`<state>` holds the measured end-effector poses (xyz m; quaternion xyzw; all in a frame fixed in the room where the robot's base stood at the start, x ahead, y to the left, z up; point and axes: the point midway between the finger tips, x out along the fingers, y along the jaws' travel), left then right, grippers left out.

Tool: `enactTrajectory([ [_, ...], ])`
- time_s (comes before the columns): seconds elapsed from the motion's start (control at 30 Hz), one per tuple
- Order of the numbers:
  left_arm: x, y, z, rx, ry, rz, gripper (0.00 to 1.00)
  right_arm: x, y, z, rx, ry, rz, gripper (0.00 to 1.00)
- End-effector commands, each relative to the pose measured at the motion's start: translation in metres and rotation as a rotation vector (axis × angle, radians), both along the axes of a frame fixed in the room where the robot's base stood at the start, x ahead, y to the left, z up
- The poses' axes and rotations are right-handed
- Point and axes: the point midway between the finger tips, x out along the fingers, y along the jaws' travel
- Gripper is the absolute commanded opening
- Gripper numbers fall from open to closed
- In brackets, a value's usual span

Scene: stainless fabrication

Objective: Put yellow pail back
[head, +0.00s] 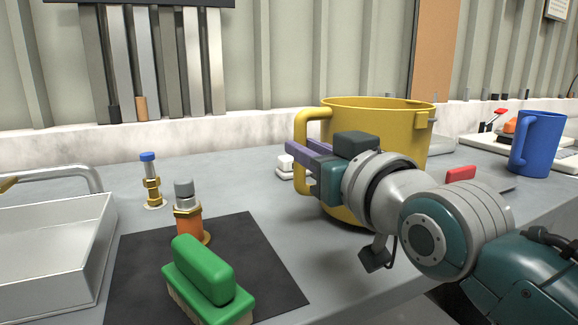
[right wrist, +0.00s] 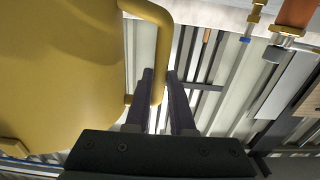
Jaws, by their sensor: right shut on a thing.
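The yellow pail (head: 375,112) stands upright right of centre in the head view, its looped handle (head: 302,130) on its left side. My right gripper (head: 297,160) reaches across the front of the pail, with its purple fingers at the handle. In the right wrist view the two fingers (right wrist: 160,80) lie on either side of the pail's handle (right wrist: 162,45), and the pail's body (right wrist: 60,70) fills the left. The gripper is shut on the handle. My arm hides part of the pail's front and base, so I cannot tell whether it touches the bench. My left gripper is out of view.
A green-topped brush (head: 205,272) lies on a dark mat (head: 130,275). Brass fittings (head: 188,212) stand behind it. A white tray (head: 95,240) is at the left. A blue mug (head: 540,145) and a red-topped item (head: 461,174) are at the right. Bare bench shows between mat and pail.

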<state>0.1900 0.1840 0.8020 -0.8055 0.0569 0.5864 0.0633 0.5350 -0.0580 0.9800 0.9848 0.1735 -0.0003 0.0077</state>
Motion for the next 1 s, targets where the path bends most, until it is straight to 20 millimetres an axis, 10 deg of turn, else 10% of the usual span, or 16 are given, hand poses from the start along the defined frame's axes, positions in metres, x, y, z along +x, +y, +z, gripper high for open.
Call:
enactTrajectory([
  [0.47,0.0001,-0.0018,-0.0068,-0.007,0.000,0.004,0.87,0.0002,0.0000,-0.0137,-0.002,-0.006,0.000,0.00],
  [0.5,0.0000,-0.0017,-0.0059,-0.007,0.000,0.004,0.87,0.0000,-0.0001,-0.0141,0.000,-0.002,0.000,0.25],
  [0.73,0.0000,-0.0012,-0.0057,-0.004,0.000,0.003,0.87,0.0000,-0.0001,-0.0138,-0.001,-0.001,0.000,0.51],
  [1.0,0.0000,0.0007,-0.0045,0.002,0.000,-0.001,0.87,0.0000,-0.0001,-0.0120,0.000,-0.002,0.000,0.52],
])
